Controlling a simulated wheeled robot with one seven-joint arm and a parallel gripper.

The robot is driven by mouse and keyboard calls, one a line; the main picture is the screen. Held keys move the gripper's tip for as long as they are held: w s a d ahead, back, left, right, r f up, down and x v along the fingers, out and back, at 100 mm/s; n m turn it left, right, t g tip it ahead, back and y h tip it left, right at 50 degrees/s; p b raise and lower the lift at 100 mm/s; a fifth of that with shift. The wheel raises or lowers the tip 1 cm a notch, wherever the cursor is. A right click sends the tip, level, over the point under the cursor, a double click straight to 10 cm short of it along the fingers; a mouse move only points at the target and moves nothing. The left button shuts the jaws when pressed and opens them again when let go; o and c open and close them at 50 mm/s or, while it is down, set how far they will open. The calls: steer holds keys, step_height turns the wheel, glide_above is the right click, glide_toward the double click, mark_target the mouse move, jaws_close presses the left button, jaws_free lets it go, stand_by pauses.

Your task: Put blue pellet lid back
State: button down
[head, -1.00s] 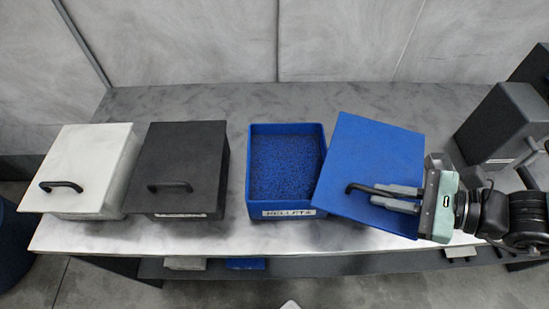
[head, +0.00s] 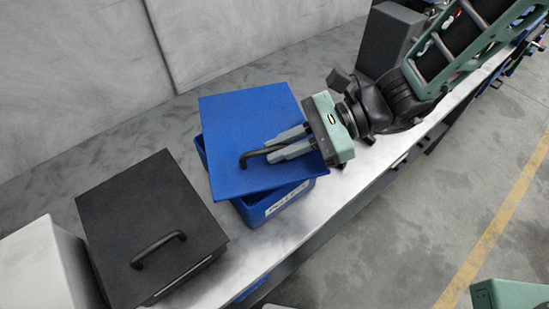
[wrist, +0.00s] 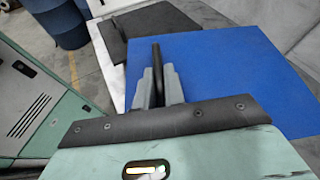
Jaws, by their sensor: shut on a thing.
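The blue lid (head: 250,120) is a flat square with a dark handle (head: 262,155). It covers most of the blue pellet bin (head: 268,207), but it is skewed, and parts of the bin show at its left and front right. Whether the lid touches the rim cannot be told. My gripper (head: 285,146) comes from the right and is shut on the lid's handle. In the wrist view the fingers (wrist: 157,88) hold the handle over the blue lid (wrist: 220,80). The pellets are hidden under the lid.
A black lidded bin (head: 150,225) stands left of the pellet bin, with a white bin (head: 45,265) beyond it. A dark grey box (head: 388,38) stands at the back right. The counter's front edge (head: 350,180) runs diagonally, with open floor beyond.

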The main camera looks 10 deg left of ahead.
mark_target(282, 165)
steer(key=shift+f+p, duration=0.3)
steer(key=shift+f, duration=2.05)
steer(key=shift+f, duration=0.1)
steer(key=shift+f, duration=0.15)
steer(key=c, duration=1.5)
jaws_free()
